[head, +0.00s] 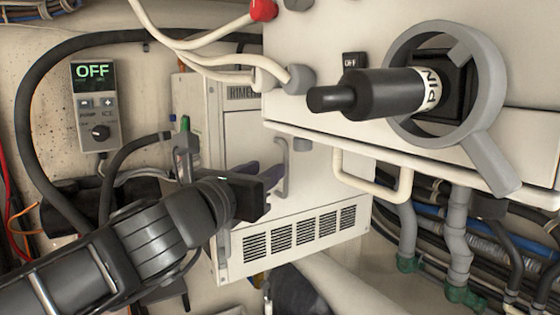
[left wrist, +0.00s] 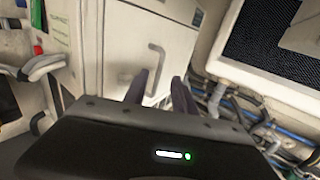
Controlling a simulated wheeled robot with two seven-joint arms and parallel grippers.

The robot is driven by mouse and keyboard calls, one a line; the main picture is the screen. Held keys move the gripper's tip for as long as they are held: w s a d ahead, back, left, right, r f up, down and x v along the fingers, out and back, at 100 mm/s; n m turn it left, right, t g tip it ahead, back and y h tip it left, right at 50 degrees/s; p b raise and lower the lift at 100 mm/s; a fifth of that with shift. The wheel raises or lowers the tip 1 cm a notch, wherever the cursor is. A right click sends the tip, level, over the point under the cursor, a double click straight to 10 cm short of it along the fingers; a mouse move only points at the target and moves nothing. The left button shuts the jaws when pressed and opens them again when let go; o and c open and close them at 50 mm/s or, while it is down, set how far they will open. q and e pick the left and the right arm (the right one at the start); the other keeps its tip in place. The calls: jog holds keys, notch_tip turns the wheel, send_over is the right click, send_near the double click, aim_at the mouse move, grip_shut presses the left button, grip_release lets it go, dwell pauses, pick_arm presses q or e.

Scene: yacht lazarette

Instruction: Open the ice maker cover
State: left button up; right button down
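The ice maker (head: 235,255) is a white box with a slotted vent below its front cover (head: 240,140). The cover looks shut, and a grey bar handle (head: 284,168) stands out from it. In the left wrist view, the handle (left wrist: 157,62) is upright on the pale cover (left wrist: 128,35). My left gripper (head: 262,172) is just to the left of the handle in the head view. Its dark fingers (left wrist: 160,82) are apart and empty in the left wrist view, with the handle beyond the tips. Contact with the handle cannot be made out. My right gripper is not in view.
A control panel (head: 96,105) reading OFF hangs on the left wall. A white housing (head: 330,45) with a grey ring and black PIN plug (head: 370,94) overhangs the upper right. A cream rail (head: 375,190) sits below it. Cables and pipes (head: 455,235) crowd the lower right.

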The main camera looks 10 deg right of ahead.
aim_at(285, 159)
pick_arm(q)
jog(key=p+x, duration=0.1)
jog(key=x, duration=0.6)
jog(key=shift+w+d, duration=0.15)
jog(key=shift+c, duration=0.3)
grip_shut()
dwell(1.0)
